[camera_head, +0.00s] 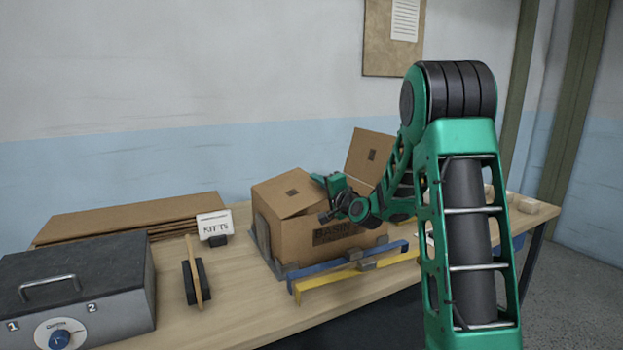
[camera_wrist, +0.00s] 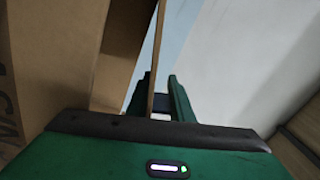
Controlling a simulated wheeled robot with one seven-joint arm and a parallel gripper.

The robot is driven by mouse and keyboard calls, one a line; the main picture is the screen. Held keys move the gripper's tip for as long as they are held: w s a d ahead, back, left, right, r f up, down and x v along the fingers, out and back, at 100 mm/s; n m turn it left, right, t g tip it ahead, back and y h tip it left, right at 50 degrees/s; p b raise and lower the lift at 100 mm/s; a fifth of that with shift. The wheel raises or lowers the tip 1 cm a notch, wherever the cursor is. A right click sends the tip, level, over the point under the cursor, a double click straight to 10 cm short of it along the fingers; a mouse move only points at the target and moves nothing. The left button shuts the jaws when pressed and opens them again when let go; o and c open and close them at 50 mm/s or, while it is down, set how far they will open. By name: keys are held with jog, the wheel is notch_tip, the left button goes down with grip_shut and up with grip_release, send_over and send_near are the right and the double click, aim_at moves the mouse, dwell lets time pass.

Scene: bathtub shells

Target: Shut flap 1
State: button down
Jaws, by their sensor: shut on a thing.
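An open cardboard box (camera_head: 300,238) marked "BASIN" stands on the table. I cannot read which is flap 1. My gripper (camera_head: 325,184) is at the right edge of the left flap. In the wrist view, my gripper (camera_wrist: 155,95) is shut on a thin cardboard edge (camera_wrist: 156,50), which appears to be this flap. The lettered box wall (camera_wrist: 15,95) is at the left there. My arm hides part of the box.
Blue and yellow bars (camera_head: 340,273) lie before the box. Bare table (camera_head: 235,318) shows at the front.

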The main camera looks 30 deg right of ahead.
jog(key=shift+d+f+m, duration=0.15)
jog(key=shift+f+m, duration=0.2)
jog(key=shift+f, duration=0.15)
jog(key=shift+d+f+m, duration=0.15)
jog(key=shift+f+m, duration=0.2)
jog(key=shift+f, duration=0.15)
jog(key=c, duration=1.6)
grip_release()
jog(key=shift+c, duration=0.2)
jog(key=shift+f, duration=0.1)
